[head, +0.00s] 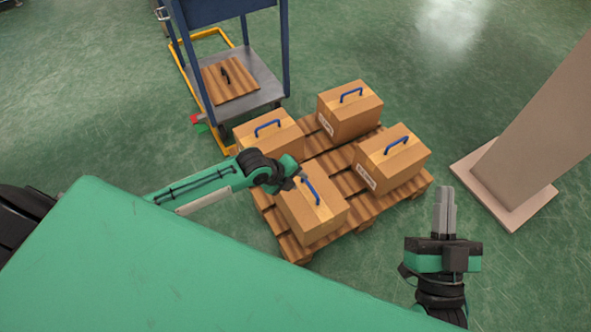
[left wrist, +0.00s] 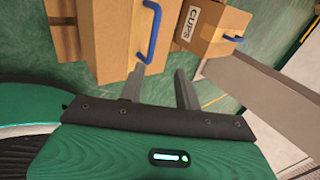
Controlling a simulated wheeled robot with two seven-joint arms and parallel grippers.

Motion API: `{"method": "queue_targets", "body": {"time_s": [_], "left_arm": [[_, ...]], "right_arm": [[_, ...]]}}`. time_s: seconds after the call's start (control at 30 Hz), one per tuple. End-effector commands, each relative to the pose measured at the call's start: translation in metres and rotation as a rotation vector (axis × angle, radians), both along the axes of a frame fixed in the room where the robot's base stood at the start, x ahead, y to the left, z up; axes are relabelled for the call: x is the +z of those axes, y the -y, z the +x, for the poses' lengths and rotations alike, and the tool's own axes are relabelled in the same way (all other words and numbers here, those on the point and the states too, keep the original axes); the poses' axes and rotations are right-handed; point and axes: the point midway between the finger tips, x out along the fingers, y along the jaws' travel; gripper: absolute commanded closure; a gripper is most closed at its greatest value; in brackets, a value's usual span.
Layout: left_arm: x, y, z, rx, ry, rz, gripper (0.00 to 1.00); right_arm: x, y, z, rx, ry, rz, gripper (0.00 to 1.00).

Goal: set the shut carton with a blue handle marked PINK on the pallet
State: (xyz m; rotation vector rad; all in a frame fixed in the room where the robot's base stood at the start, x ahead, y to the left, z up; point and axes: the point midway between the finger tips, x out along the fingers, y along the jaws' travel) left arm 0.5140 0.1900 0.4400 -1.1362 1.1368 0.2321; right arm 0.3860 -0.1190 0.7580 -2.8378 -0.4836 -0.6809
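Several shut brown cartons with blue handles stand on the wooden pallet (head: 297,250). The front carton (head: 318,218) has its handle (head: 310,190) beside my left gripper (head: 300,174). In the left wrist view, my left gripper (left wrist: 160,84) has its fingers apart with nothing between them, and a blue handle (left wrist: 151,32) on a carton (left wrist: 112,40) lies just beyond the tips. I can read no PINK marking; the front carton's label is not in sight. My right gripper (head: 446,208) has its fingers together, empty, off the pallet's right front.
Other cartons are at the back left (head: 270,133), back (head: 350,110) and right (head: 392,164); one reads CUPS in the left wrist view (left wrist: 212,28). A beige pillar (head: 520,150) stands right.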

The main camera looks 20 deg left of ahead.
Motion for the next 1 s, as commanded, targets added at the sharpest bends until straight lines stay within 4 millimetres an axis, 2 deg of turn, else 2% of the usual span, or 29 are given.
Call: {"method": "queue_targets", "body": {"time_s": [0.07,0.17,0.2,0.27,0.3,0.4,0.47,0.5,0.6,0.7,0.83,1.0], "left_arm": [[0.010,0.028,-0.009,0.060,0.025,-0.116,0.67],[0.038,0.068,-0.020,0.191,0.068,-0.352,0.67],[0.055,0.084,-0.025,0.250,0.085,-0.468,0.67],[0.082,0.102,-0.033,0.339,0.103,-0.650,0.67],[0.102,0.110,-0.038,0.394,0.113,-0.773,0.67],[0.154,0.121,-0.054,0.513,0.128,-1.083,0.67],[0.186,0.120,-0.065,0.571,0.132,-1.269,0.67],[0.207,0.116,-0.072,0.600,0.135,-1.389,0.67],[0.252,0.102,-0.091,0.642,0.140,-1.654,0.67],[0.286,0.087,-0.109,0.646,0.143,-1.852,0.67],[0.311,0.074,-0.124,0.631,0.142,-2.000,0.67],[0.319,0.070,-0.129,0.619,0.140,-2.047,0.67]], "right_arm": [[-0.001,0.000,0.000,0.000,-0.002,-0.001,1.00],[-0.001,0.000,0.000,0.000,-0.001,0.000,1.00],[0.000,0.000,0.000,0.000,-0.001,0.000,1.00],[0.000,0.000,0.000,0.000,-0.001,0.000,1.00],[0.000,0.000,0.000,0.000,-0.001,0.000,1.00],[0.000,0.000,0.000,0.000,0.000,0.000,1.00],[0.000,0.000,0.000,0.001,0.000,0.000,1.00],[0.000,0.000,0.000,0.001,0.000,0.000,1.00],[0.000,0.000,0.000,0.000,0.001,-0.001,1.00],[0.000,0.000,0.000,0.000,0.001,-0.001,1.00],[0.000,0.000,0.000,0.000,0.001,-0.001,1.00],[0.000,0.000,0.000,0.001,0.000,0.000,1.00]]}}
